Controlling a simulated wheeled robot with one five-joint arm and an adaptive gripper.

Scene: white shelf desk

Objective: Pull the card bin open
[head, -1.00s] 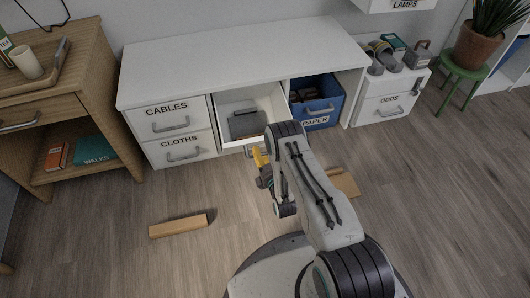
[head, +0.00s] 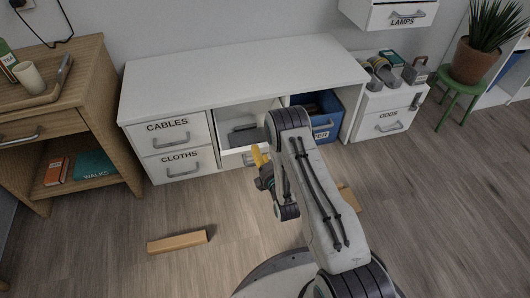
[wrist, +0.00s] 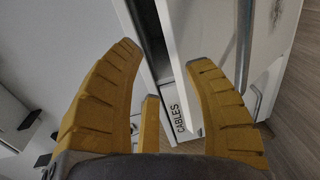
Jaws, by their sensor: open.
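No label reading "card" is legible in either view. My gripper (head: 257,156) has yellow fingers and is in front of this middle column, low near the handle there. In the wrist view my gripper (wrist: 165,85) is open, its fingers spread with nothing clearly held. A white front panel and a grey bar handle (wrist: 244,45) show beside the right finger. I cannot tell whether they touch.
The CABLES drawer (head: 168,132) and CLOTHS drawer (head: 181,163) are shut at the left. A blue paper bin (head: 327,123) stands right of the middle column, partly behind my arm. A wooden block (head: 177,242) lies on the floor at front left. Open floor surrounds it.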

